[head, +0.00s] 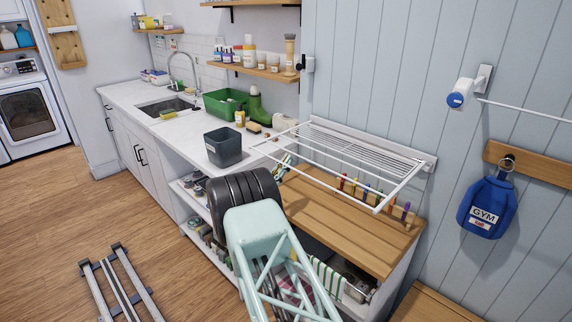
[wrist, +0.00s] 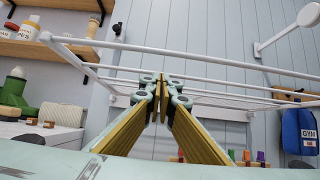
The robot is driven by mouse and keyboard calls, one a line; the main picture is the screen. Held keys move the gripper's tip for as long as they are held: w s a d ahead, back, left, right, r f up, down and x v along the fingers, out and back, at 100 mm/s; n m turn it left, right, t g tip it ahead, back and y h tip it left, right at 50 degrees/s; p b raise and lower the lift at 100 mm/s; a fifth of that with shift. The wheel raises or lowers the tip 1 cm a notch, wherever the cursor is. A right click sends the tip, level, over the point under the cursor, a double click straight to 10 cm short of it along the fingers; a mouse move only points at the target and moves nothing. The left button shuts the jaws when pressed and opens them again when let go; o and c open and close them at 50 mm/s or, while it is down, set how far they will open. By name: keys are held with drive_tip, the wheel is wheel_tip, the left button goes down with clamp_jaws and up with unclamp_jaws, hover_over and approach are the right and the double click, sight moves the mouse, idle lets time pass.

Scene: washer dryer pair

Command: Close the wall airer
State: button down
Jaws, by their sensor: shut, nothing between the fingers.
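The wall airer (head: 345,152) is a white wire rack. It is folded out from its white wall rail (head: 425,160) on the blue panelled wall and stands out roughly level above the wooden worktop. In the wrist view its white bars (wrist: 215,63) cross the picture just beyond my gripper. My gripper (wrist: 162,80) is shut and empty, with its yellow-padded fingers meeting at the tips near the airer's bars. I cannot tell whether the fingertips touch a bar. In the head view the gripper is mostly hidden by my arm.
The wooden worktop (head: 335,215) lies below the airer, with coloured pegs (head: 367,191) at its back. A grey bin (head: 222,148) stands on the white counter to the left. A blue gym bag (head: 487,207) and a white wall-mounted rod (head: 466,90) are to the right.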

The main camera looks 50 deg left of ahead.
drive_tip(key=shift+r, duration=0.2)
drive_tip(key=shift+r+g+p, duration=0.4)
drive_tip(key=shift+g+p, duration=0.05)
drive_tip(key=shift+g, duration=0.05)
drive_tip(key=shift+r, duration=0.15)
drive_tip(key=shift+s+r, duration=0.1)
drive_tip(key=shift+r, duration=0.15)
drive_tip(key=shift+r+g+p, duration=0.25)
drive_tip(key=shift+g+p, duration=0.15)
drive_tip(key=shift+p, duration=0.05)
